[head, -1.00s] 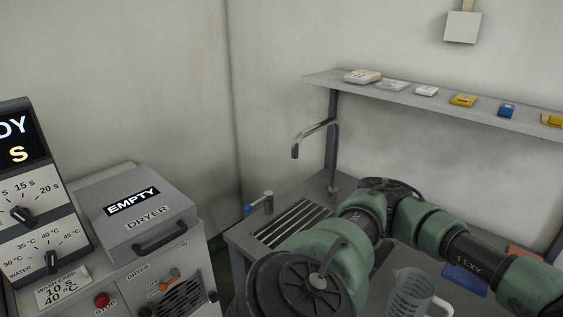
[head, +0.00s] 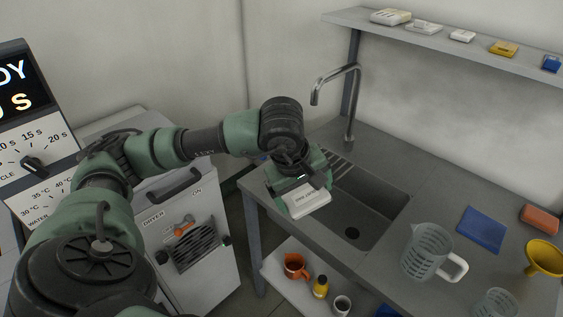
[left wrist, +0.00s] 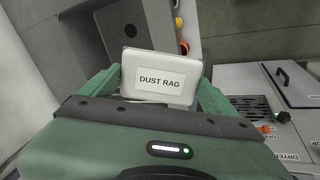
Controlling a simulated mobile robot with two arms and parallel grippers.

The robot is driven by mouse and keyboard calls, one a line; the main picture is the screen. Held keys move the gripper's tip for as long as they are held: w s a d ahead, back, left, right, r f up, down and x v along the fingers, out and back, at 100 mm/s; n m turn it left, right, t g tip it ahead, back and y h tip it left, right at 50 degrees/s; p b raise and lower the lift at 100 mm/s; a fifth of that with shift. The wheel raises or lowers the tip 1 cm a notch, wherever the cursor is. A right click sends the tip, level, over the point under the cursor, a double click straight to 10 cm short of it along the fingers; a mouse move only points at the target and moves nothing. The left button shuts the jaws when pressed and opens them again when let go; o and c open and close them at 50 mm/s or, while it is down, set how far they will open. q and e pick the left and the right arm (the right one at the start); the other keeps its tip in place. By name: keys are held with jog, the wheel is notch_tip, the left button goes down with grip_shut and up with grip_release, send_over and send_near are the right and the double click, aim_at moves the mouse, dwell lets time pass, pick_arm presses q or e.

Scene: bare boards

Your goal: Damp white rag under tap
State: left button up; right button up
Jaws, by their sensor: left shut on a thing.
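My left gripper (head: 303,188) is shut on a white rag (head: 310,203), a flat pad-like block. In the left wrist view the rag (left wrist: 160,97) reads "DUST RAG" and sits between the two green fingers. The gripper holds it over the near left edge of the sink (head: 377,208), by the drain ribs. The curved metal tap (head: 353,100) stands behind the sink, its spout pointing down. The spout is above and behind the gripper in the picture, apart from the rag. No water shows at the spout. My right gripper is not in view.
A clear jug (head: 425,252), blue cloth (head: 482,229), orange block (head: 540,218) and yellow funnel (head: 545,257) are on the counter's right. The dryer (head: 190,240) stands left. A low shelf holds an orange mug (head: 296,266). A wall shelf (head: 450,43) holds several packets.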

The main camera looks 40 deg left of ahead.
pick_arm(q)
jog(key=w+a+n+t+y, duration=0.1)
jog(key=w+a+n, duration=0.4)
jog(key=w+a, duration=0.6)
jog(key=shift+w+a+f+y, duration=0.35)
jog(key=shift+w+y, duration=0.45)
jog(key=shift+w, duration=1.25)
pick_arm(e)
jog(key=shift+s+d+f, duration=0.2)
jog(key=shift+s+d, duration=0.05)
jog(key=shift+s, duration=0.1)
pick_arm(q)
jog(key=s+d+b, duration=0.1)
jog(key=s+d, duration=0.2)
jog(key=s, duration=0.4)
jog(key=shift+d, duration=0.2)
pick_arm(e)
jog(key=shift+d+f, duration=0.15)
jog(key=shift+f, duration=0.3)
pick_arm(q)
jog(key=shift+s, duration=0.1)
